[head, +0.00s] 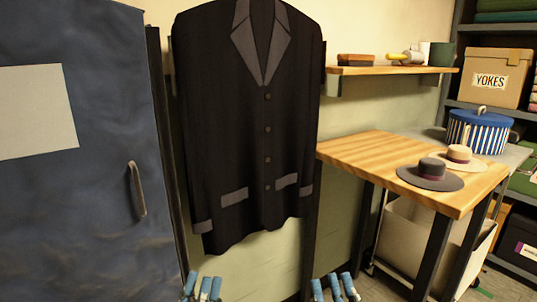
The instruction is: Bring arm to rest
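My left gripper (203,288) shows at the bottom edge, left of centre. Its pale blue fingertips point up and stand apart, with nothing between them. My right gripper (334,288) shows at the bottom edge, right of centre. Its fingertips are also spread and empty. The rest of both grippers and both arms is below the picture. Both grippers appear in front of and below the dark jacket (245,150), apart from each other.
A blue cabinet (90,215) with a metal handle stands at the left. A wooden table (375,155) with a dark hat (430,175) and a cream hat (459,157) is at the right. Above it is a wall shelf (390,71). A striped box (477,132) stands behind the hats.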

